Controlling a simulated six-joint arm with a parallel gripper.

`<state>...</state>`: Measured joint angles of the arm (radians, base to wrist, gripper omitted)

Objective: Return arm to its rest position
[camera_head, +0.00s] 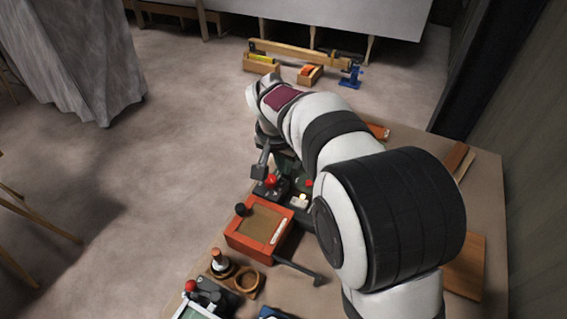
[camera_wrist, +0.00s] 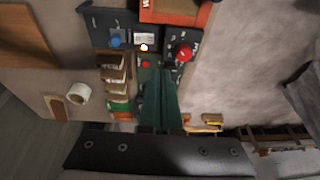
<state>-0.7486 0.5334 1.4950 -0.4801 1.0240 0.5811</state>
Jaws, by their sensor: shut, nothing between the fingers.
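My gripper (camera_wrist: 165,85) shows in the wrist view as two dark green fingers, closed together with nothing between them. Its fingertips point toward a dark control box with a red knob (camera_wrist: 184,53); I cannot tell the gap between them. In the head view my white and black arm reaches from the lower right over the bench (camera_head: 335,268) toward its far left edge. The wrist end is above the control boxes there, and the arm partly hides the fingers and boxes. The red knob (camera_head: 270,181) also shows in the head view.
An orange-red box (camera_head: 237,242) with a black knob stands close to the gripper, nearer the camera. A wooden holder (camera_head: 248,282) with a bottle is beside it. Open floor is at left.

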